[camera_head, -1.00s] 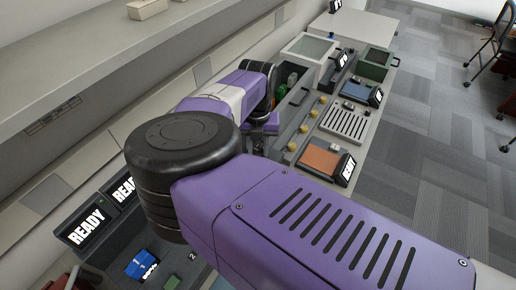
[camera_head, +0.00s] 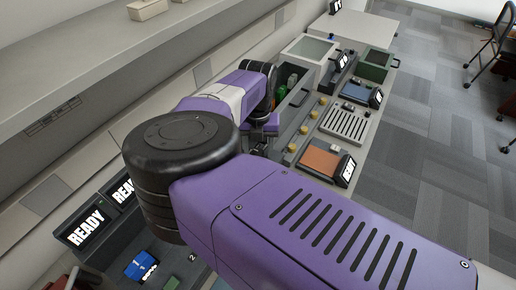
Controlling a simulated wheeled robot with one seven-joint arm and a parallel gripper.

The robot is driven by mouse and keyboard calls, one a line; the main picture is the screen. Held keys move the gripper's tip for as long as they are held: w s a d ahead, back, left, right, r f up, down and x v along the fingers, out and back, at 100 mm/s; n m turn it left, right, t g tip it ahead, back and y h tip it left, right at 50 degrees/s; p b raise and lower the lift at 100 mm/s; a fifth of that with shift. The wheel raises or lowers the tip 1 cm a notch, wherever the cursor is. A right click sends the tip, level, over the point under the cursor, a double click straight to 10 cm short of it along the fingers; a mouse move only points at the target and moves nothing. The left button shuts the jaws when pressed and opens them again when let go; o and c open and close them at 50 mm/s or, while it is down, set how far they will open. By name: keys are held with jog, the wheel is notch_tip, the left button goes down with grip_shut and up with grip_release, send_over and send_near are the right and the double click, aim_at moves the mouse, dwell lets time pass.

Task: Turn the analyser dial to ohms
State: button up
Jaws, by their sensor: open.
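I cannot make out the analyser dial; my own arm covers much of the bench. My gripper (camera_head: 258,141) shows only in part, small and dark, below the purple wrist over the bench's middle. Its jaws are open, but the fingertips are mostly hidden behind my arm. I see nothing held in it. I cannot tell how far it is from the dial.
Several READY screens (camera_head: 87,229) stand at lower left near a blue device (camera_head: 141,266). Beyond my arm are an orange pad (camera_head: 319,162), a slotted grey rack (camera_head: 346,124), yellow knobs (camera_head: 314,114) and a green box (camera_head: 375,66).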

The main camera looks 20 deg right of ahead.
aim_at(258, 152)
notch_tip(258, 152, up, 8)
jog(key=shift+f+b, duration=0.15)
jog(key=shift+b, duration=0.6)
